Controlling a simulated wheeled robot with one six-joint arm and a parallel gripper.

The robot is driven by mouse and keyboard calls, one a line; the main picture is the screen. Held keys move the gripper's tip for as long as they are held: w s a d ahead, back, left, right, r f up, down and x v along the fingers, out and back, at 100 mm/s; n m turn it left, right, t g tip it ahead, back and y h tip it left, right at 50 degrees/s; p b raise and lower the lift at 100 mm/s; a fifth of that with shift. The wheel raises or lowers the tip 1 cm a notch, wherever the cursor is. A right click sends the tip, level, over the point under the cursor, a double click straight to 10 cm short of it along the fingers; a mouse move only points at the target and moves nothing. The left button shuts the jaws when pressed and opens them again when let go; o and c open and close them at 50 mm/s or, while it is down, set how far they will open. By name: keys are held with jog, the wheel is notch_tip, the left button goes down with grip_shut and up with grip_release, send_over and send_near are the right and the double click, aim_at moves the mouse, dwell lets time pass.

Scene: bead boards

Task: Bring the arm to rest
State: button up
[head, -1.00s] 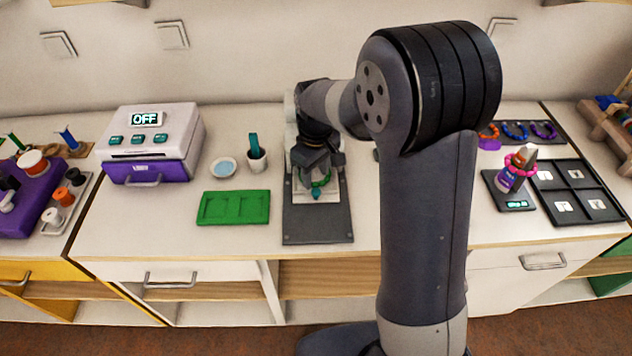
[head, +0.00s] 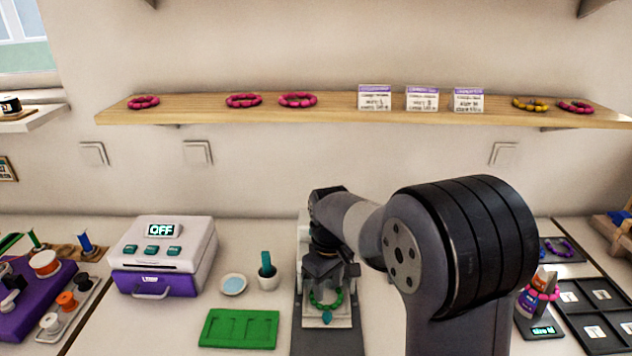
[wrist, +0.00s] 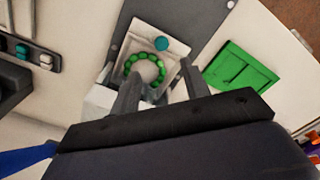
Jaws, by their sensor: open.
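My gripper (head: 330,270) is at the end of my bent arm, in front of a light stand on a dark grey base plate (head: 312,340). In the wrist view my gripper (wrist: 158,85) is open, with its two fingers apart. A green bead bracelet with a teal bead lies on the pale plate of the stand; the bracelet (wrist: 143,72) shows between and beyond the fingers. The bracelet (head: 325,300) also shows in the head view, just below my gripper. I cannot tell whether the fingers touch the stand.
A green tray (head: 240,329), a small dish (head: 233,285) and a cup (head: 268,278) with a teal tool stand to the left. A white and purple machine reading OFF (head: 164,257) is further left. A wooden shelf (head: 200,116) with bracelets and cards hangs above.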

aim_at(327, 315)
notch_tip(327, 315, down, 9)
jog(key=shift+s+f, duration=0.1)
jog(key=shift+f, duration=0.1)
jog(key=shift+s+r, duration=0.1)
jog(key=shift+s, duration=0.15)
jog(key=shift+s+r, duration=0.15)
jog(key=shift+s, duration=0.55)
jog(key=shift+w, duration=0.15)
